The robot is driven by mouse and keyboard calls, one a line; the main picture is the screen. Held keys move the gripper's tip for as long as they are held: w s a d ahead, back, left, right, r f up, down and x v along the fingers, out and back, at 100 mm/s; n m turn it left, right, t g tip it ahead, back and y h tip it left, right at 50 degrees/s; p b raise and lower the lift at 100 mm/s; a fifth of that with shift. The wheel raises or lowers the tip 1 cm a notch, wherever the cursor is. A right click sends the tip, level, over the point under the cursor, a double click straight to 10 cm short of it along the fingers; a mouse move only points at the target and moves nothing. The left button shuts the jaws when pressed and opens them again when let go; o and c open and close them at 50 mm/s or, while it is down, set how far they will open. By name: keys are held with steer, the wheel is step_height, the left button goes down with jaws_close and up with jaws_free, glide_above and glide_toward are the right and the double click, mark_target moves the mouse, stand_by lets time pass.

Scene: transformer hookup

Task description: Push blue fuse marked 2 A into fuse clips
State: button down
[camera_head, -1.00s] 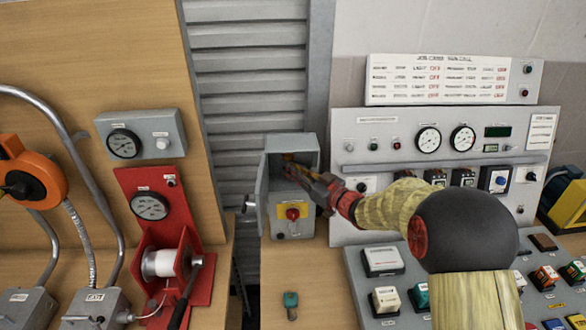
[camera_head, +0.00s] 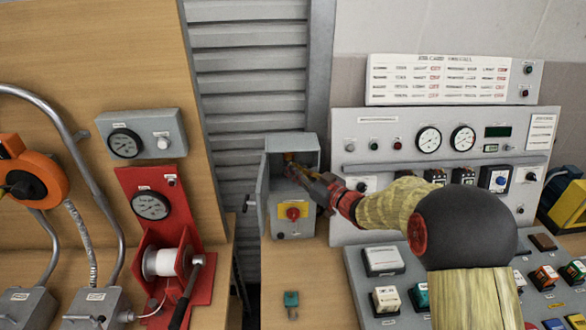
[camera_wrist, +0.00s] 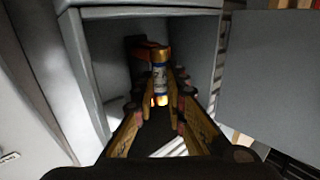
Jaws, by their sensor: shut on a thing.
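The blue fuse (camera_wrist: 160,77) has a blue body with copper-coloured ends and stands upright in the wrist view. Its marking is too small to read. My gripper (camera_wrist: 162,100) is shut on it, one finger on each side, inside the open grey box. In the head view my gripper (camera_head: 300,174) reaches into the box (camera_head: 268,203) from the right, and the fuse is hidden there. An orange-copper clip part (camera_wrist: 138,52) shows behind the fuse's upper end. I cannot tell whether the fuse touches or sits in the clips.
The box door (camera_wrist: 265,70) stands open beside my gripper. A red and yellow rotary switch (camera_head: 293,212) is on the box front, below my gripper. A teal object (camera_head: 291,300) lies on the bench in front. A meter panel (camera_head: 400,145) stands close on the right.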

steer(key=shift+w+d, duration=0.1)
steer(key=shift+d, duration=0.1)
steer(key=c, duration=2.1)
jaws_free()
steer(key=shift+c, duration=0.2)
steer(key=shift+s+d+f, duration=0.1)
steer(key=shift+s+f, duration=0.05)
steer(key=shift+s, duration=0.15)
jaws_close()
steer(key=shift+r+n+p, duration=0.25)
steer(key=shift+n+p, duration=0.05)
steer(key=shift+p, duration=0.05)
steer(key=shift+w+d+f+g, duration=0.1)
steer(key=shift+d+f+g, duration=0.1)
steer(key=shift+g, duration=0.1)
stand_by(0.9)
